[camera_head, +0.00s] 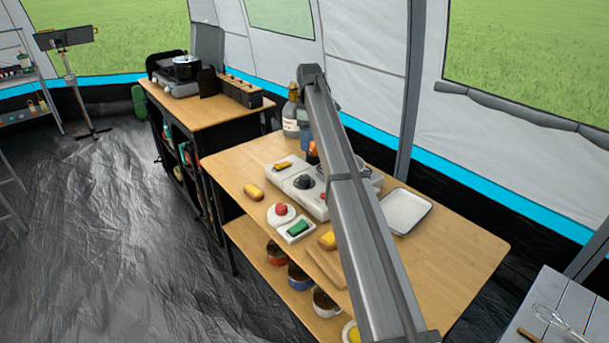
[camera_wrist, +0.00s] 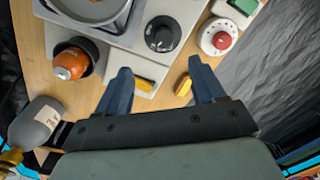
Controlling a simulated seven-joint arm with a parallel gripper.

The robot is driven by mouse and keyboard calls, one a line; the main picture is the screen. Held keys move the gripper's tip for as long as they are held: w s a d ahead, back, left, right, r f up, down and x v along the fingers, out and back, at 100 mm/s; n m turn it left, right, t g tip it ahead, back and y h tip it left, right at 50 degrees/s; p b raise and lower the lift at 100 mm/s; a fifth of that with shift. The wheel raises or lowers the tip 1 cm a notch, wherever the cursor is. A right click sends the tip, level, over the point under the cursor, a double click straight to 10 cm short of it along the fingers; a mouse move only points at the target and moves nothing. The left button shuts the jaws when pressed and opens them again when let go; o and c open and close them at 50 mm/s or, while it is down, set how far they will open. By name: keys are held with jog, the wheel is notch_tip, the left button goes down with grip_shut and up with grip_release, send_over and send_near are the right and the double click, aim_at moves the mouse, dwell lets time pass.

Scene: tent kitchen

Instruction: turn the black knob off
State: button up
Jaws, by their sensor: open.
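The black knob (camera_head: 304,182) sits on a white stove-like unit (camera_head: 318,206) on the wooden table. In the wrist view the round black knob (camera_wrist: 163,34) has a pale marking on top and lies beyond my fingertips, between their lines. My gripper (camera_wrist: 160,68) has two blue fingers spread wide apart, with nothing held. The fingers look apart from the knob. In the head view my arm crosses over the table and hides part of the unit; the fingers do not show there.
A red button (camera_wrist: 220,40) and a green switch (camera_head: 299,228) stand beside the unit. Yellow pieces (camera_wrist: 145,84) lie near the fingers. An orange-topped canister (camera_wrist: 72,62) and a grey bottle (camera_wrist: 35,122) stand close at left. A white tray (camera_head: 405,211) lies right of my arm.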

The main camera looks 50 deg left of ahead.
aim_at(304, 176)
jog(key=f, duration=0.4)
jog(key=s+f, duration=0.1)
jog(key=f, duration=0.9)
jog(key=shift+s, duration=0.25)
jog(key=shift+c, duration=0.3)
jog(key=c, duration=1)
